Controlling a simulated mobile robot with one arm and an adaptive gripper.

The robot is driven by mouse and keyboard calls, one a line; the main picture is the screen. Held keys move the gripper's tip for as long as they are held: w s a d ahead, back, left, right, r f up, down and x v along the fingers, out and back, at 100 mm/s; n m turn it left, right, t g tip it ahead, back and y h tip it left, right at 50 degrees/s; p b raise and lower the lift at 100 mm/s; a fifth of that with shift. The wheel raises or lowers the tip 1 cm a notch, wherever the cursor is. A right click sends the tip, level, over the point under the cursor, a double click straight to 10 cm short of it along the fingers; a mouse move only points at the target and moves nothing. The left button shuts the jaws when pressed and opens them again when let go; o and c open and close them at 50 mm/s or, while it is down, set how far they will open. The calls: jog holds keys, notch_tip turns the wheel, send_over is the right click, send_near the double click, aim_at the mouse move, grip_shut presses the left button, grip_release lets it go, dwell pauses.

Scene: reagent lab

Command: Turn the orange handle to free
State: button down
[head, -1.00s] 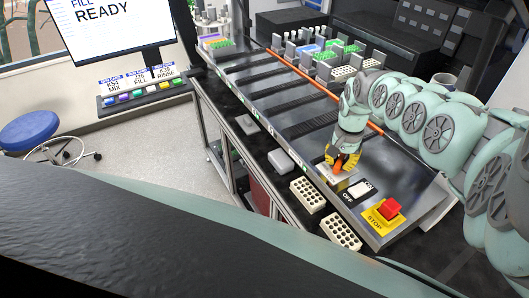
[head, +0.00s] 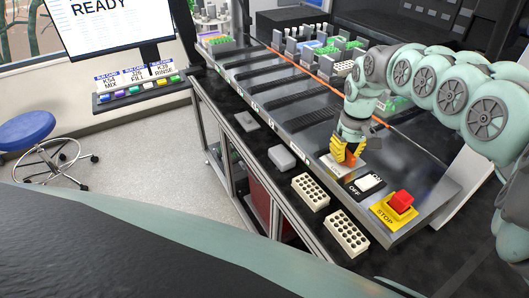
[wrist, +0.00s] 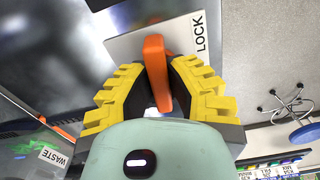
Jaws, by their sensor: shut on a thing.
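The orange handle (wrist: 155,70) is a narrow lever in the wrist view, standing on a pale square plate (wrist: 125,45) with the word LOCK at its right edge. My gripper (wrist: 156,82) has yellow ridged fingers on both sides of the handle and is shut on it. In the head view my gripper (head: 347,155) is down at the plate on the near part of the sloping grey machine top. The fingers mostly hide the handle there. The word FREE cannot be seen in either view.
An OFF switch (head: 368,183) and a red STOP button (head: 401,201) on a yellow base lie to the right of my gripper. White racks (head: 311,191) stand on the black ledge in front. An orange rod (head: 300,72) runs along the machine top behind.

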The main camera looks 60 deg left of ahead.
aim_at(346, 150)
jog(key=shift+w+n+b, duration=0.1)
jog(key=shift+n+b, duration=0.25)
jog(key=shift+n, duration=0.45)
jog(key=c, duration=0.9)
grip_release()
jog(key=shift+c, duration=0.2)
notch_tip(346, 150, up, 12)
